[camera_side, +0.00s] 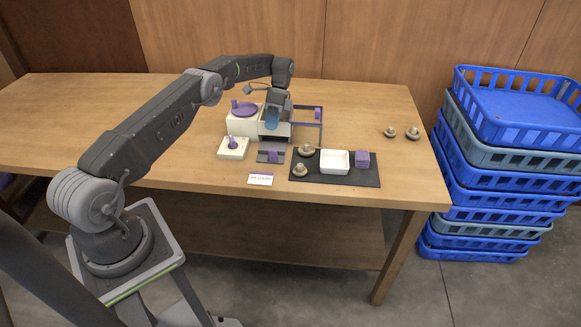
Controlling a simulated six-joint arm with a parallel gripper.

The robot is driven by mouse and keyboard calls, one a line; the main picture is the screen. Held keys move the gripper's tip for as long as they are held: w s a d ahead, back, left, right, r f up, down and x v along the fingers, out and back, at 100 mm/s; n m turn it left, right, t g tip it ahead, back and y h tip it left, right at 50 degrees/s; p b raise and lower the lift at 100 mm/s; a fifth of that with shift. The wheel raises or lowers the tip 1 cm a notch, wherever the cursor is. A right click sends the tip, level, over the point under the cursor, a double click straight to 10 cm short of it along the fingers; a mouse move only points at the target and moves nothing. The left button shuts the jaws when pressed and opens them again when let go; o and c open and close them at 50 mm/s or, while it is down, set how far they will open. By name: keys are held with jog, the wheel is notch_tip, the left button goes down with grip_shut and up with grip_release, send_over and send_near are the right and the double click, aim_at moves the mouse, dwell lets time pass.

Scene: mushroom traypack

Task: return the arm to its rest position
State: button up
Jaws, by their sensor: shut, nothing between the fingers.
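My gripper (271,121) hangs from the arm's end over the middle of the table, at the front of a white box-like machine (243,122) with a purple round dish (245,108) on top. The fingers are small here, shut with nothing visible held between them. A blue part shows at the gripper's lower end. A white tray (335,168) stands on a black mat (310,180) to the right of the gripper, and nothing shows inside it. Two mushrooms, one (306,150) farther back and one (299,170) nearer, sit at the mat's left side.
A purple block (362,160) sits right of the tray. A white pad with a purple knob (233,146), a label card (260,179) and a purple-topped frame (318,113) stand close by. Stacked crates (520,120) stand beside the table (100,110), whose left is clear.

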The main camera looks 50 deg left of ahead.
jog(key=w+a+r+n+t+y, duration=0.1)
jog(key=w+r+t+y, duration=0.2)
jog(key=w+r+t, duration=0.3)
notch_tip(320, 180, up, 2)
jog(key=shift+w+r, duration=0.2)
jog(key=shift+w, duration=0.7)
jog(key=o, duration=0.3)
jog(key=s+d+r+n+t, duration=0.1)
jog(key=d+r, duration=0.3)
jog(key=r, duration=0.3)
jog(key=shift+s+d, duration=0.3)
jog(key=shift+d, duration=0.05)
jog(key=s+d+r+n+t, duration=0.1)
jog(key=s+d+r+n, duration=0.1)
jog(key=s+d+r, duration=0.7)
jog(key=s+d+r+n+t, duration=0.2)
jog(key=s+d+r, duration=0.45)
jog(key=s, duration=0.55)
jog(key=s+d+f+n, duration=0.1)
jog(key=s+d+f, duration=0.1)
jog(key=s, duration=0.5)
jog(key=s+d+f+n+t, duration=0.1)
jog(key=s+d+f+n, duration=0.1)
jog(key=s, duration=0.6)
jog(key=shift+d+f, duration=0.75)
jog(key=shift+f, duration=0.15)
